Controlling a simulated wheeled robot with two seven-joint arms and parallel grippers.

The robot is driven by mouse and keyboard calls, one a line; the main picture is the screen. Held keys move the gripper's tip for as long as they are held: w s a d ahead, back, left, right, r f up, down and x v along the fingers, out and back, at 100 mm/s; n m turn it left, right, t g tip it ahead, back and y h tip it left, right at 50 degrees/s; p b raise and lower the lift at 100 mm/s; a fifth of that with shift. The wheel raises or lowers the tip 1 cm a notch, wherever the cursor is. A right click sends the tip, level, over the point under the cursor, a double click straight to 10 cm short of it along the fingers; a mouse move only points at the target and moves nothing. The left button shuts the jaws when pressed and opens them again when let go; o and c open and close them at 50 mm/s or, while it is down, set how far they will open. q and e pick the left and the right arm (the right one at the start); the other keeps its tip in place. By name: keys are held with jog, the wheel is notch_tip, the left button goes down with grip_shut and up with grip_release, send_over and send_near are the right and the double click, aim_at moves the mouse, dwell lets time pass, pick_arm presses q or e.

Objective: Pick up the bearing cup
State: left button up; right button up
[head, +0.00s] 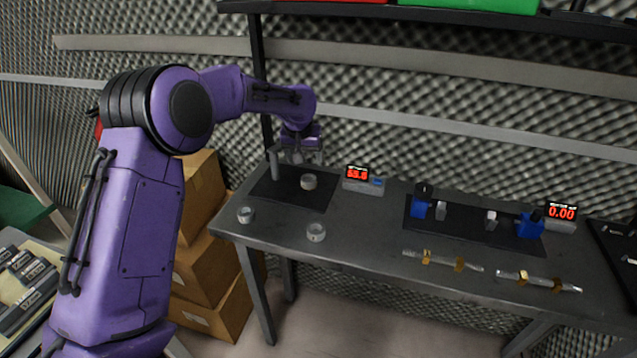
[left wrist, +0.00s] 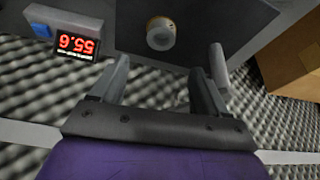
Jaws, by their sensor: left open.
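A pale grey ring-shaped bearing cup (head: 308,182) sits on a black mat (head: 282,197) at the left end of the grey table. It also shows in the left wrist view (left wrist: 160,35), just beyond the fingertips and between their lines. Two similar cups stand on the bare table, one near the left corner (head: 246,214) and one at the front edge (head: 316,232). My left gripper (head: 302,158) is open and empty, above and behind the cup on the mat; its fingers (left wrist: 160,66) point toward the mat. My right gripper is out of view.
A grey upright post (head: 275,164) stands on the mat's left side, close to my left gripper. A red-digit display box (head: 362,180) is right of the mat. A black fixture with blue blocks (head: 470,228) and two metal shafts (head: 443,261) lie farther right.

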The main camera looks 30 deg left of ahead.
aim_at(308, 176)
pick_arm(q)
jog(key=p+x, duration=0.1)
jog(key=x, duration=0.5)
jog(key=p+x, duration=0.1)
jog(key=x, duration=0.2)
jog(key=shift+s+f+p, duration=0.25)
jog(key=shift+f+p, duration=0.05)
jog(key=shift+f, duration=0.15)
jog(key=c, duration=1.3)
jog(key=shift+r, duration=0.1)
